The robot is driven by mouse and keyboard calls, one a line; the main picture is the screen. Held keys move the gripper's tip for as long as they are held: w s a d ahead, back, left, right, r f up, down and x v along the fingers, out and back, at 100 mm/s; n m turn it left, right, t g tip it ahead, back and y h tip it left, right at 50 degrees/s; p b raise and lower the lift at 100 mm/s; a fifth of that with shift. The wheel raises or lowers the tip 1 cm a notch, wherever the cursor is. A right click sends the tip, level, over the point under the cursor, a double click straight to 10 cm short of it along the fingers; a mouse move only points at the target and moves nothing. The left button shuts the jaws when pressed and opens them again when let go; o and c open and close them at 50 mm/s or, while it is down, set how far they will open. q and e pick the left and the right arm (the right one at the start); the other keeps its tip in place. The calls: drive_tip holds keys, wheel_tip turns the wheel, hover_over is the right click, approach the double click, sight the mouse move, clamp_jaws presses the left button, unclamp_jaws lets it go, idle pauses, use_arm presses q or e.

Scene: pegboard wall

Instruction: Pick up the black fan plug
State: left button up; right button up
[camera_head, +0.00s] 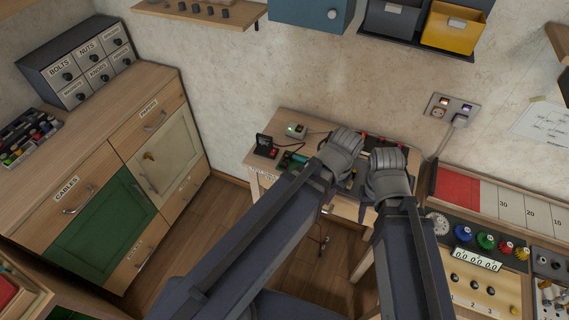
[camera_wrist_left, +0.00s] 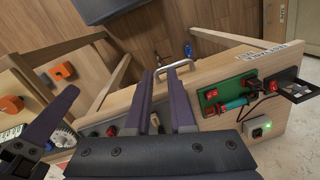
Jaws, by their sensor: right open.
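My right gripper (camera_head: 388,160) is open above the right part of the small wooden workbench in the head view. My left gripper (camera_head: 345,142) is beside it, over the middle of the bench. In the left wrist view my left gripper's dark fingers (camera_wrist_left: 157,80) stand apart with nothing between them. I cannot pick out the black fan plug for certain. A small black fan-like device (camera_head: 264,143) with a red part stands at the bench's left end; it also shows in the left wrist view (camera_wrist_left: 287,84), with a black cable near it. My arms hide much of the bench top.
A green board (camera_wrist_left: 225,94) with red parts and a teal cylinder lies on the bench (camera_wrist_left: 215,139). A grey box with a green light (camera_head: 296,130) is near. A wall outlet (camera_head: 437,112) holds a white plug. Cabinets (camera_head: 100,195) stand left; a gear panel (camera_head: 478,262) is right.

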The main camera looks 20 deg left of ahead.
sight(284, 161)
use_arm(q)
drive_tip(key=shift+o, duration=1.4)
drive_tip(key=w+a+n, duration=0.1)
drive_tip(key=w+a, duration=0.5)
drive_tip(key=shift+w+r+h+p, duration=0.2)
drive_tip(key=shift+r+h+p, duration=0.1)
drive_tip(key=shift+r, duration=0.05)
drive_tip(key=o, duration=0.4)
drive_tip(key=w+a, duration=0.1)
drive_tip(key=a, duration=0.2)
drive_tip(key=w+a+n, duration=0.1)
drive_tip(key=w+a, duration=0.1)
drive_tip(key=a, duration=0.2)
drive_tip(key=w+a+n, duration=0.1)
drive_tip(key=w+a, duration=0.1)
drive_tip(key=a, duration=0.1)
drive_tip(key=shift+w+a+r+h+p, duration=0.15)
drive_tip(key=shift+w+r+h+p, duration=0.05)
drive_tip(key=shift+r+h+p, duration=0.15)
drive_tip(key=shift+c, duration=0.2)
drive_tip(key=shift+w+a, duration=0.1)
drive_tip(key=shift+a, duration=0.4)
wheel_tip(284, 161, down, 3)
drive_tip(key=b, duration=0.2)
drive_tip(key=shift+b, duration=0.4)
drive_tip(key=f+b, duration=0.5)
drive_tip(key=shift+w, duration=0.35)
